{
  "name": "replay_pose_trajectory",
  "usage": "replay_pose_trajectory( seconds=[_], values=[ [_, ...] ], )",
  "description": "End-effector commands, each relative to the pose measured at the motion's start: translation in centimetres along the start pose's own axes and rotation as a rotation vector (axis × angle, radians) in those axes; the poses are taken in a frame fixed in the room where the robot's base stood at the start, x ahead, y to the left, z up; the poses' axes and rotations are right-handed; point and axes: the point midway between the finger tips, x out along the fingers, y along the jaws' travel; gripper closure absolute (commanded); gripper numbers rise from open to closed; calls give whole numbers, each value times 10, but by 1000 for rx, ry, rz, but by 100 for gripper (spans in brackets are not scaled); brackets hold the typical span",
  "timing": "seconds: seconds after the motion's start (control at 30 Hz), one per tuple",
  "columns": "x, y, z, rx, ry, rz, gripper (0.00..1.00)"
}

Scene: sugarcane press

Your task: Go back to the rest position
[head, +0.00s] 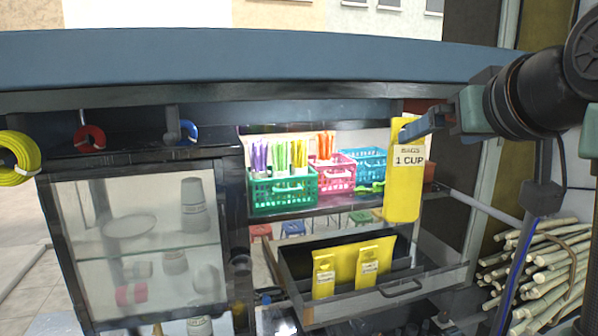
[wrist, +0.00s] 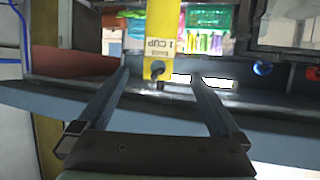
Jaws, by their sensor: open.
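My gripper (head: 418,130) is at the upper right in the head view, level with the top of a yellow bag bundle (head: 402,195) labelled "BAGS 1 CUP". In the wrist view my gripper (wrist: 160,76) is open, its two fingers spread apart. The yellow bundle (wrist: 161,18) shows beyond and between the fingertips there, with a small dark hook-like piece at its end. It hangs upright in the head view. Whether a finger touches it, I cannot tell.
An open drawer (head: 405,290) holds two yellow packs (head: 345,270). Green (head: 285,190), pink (head: 335,173) and blue (head: 363,163) baskets stand on the shelf above. A glass cabinet (head: 140,240) is at left. Sugarcane stalks (head: 535,265) lie at lower right.

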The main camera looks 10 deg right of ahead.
Motion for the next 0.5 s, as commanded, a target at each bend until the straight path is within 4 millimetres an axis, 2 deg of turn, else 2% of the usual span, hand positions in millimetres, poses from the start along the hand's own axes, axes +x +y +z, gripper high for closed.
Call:
replay_pose_trajectory(
  seconds=[0.07,0.13,0.27,0.3,0.37,0.4,0.5],
  values=[
    [7,-10,7,-5,24,-9,0],
    [18,-31,16,-13,94,-24,0],
    [32,-95,40,-28,320,-67,0],
    [30,-117,48,-28,406,-81,0],
    [21,-148,62,-25,535,-100,0],
    [11,-167,72,-22,620,-112,0],
    [-24,-205,98,-7,820,-138,0]
  ],
)
